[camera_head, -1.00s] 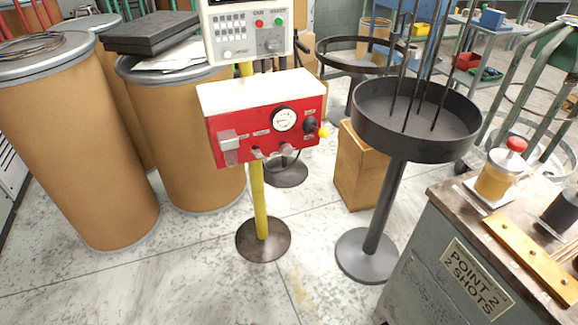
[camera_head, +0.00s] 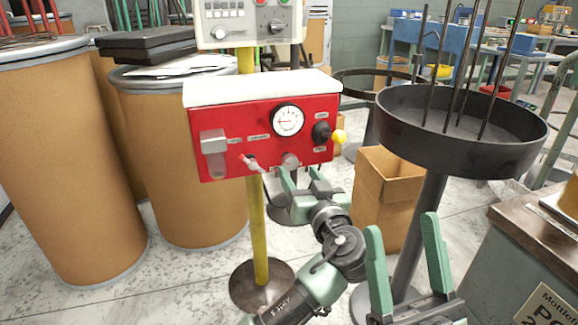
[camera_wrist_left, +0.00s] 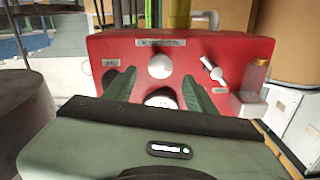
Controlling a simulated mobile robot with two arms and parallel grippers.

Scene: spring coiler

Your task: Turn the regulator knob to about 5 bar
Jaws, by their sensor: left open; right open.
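The red regulator box (camera_head: 228,118) with a white top stands on a yellow post. The round silver knob (camera_head: 291,160) is low on its front, below the white dial gauge (camera_head: 287,120). The gauge's needle is too small to read. My left gripper (camera_head: 301,178) is open just in front of and below the knob. In the left wrist view the picture is turned over: the knob (camera_wrist_left: 160,66) shows between the two open green fingers, with no clear contact, and the gauge (camera_wrist_left: 161,101) is partly hidden. My right gripper (camera_head: 405,245) is open and empty at lower right.
A black round tray (camera_head: 460,145) with upright rods stands at right. Brown drums (camera_head: 65,170) stand at left.

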